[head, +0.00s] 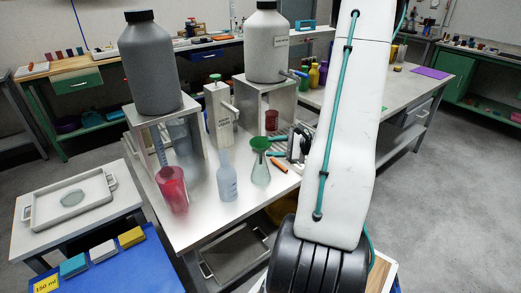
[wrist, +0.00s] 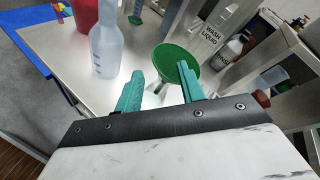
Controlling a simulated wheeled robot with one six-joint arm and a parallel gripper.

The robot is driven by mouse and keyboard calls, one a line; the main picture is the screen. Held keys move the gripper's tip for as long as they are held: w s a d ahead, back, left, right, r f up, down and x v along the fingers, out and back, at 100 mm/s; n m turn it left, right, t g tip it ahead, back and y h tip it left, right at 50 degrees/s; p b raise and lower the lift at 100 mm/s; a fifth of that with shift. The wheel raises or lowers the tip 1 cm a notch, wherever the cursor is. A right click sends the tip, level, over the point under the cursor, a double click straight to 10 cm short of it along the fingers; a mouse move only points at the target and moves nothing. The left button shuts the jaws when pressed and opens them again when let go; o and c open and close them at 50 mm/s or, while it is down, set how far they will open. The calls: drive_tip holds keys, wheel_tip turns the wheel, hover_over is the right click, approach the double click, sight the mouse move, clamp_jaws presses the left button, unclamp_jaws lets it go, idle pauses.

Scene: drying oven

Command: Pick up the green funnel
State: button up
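The green funnel (head: 260,144) sits in the mouth of a clear conical flask (head: 260,172) on the white bench. In the wrist view the funnel (wrist: 178,62) shows its wide round rim just beyond my fingertips, mostly toward the right finger. My gripper (head: 272,147) is just right of the funnel in the head view, with its two teal fingers pointing at it. In the wrist view my gripper (wrist: 160,69) is open, its fingers apart and nothing clamped between them. The right fingertip overlaps the funnel's rim in that view; I cannot tell whether they touch.
A translucent bottle (head: 227,178) stands close left of the flask, and a red vessel (head: 172,188) farther left. Stands carrying a grey jug (head: 149,65) and a white jug (head: 266,45) rise behind. A red beaker (head: 272,120) stands behind the funnel. An orange object (head: 278,165) lies beside the flask.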

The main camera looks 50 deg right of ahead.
sight(259, 150)
drive_tip(key=x, duration=0.6)
drive_tip(key=shift+w+f, duration=0.1)
clamp_jaws()
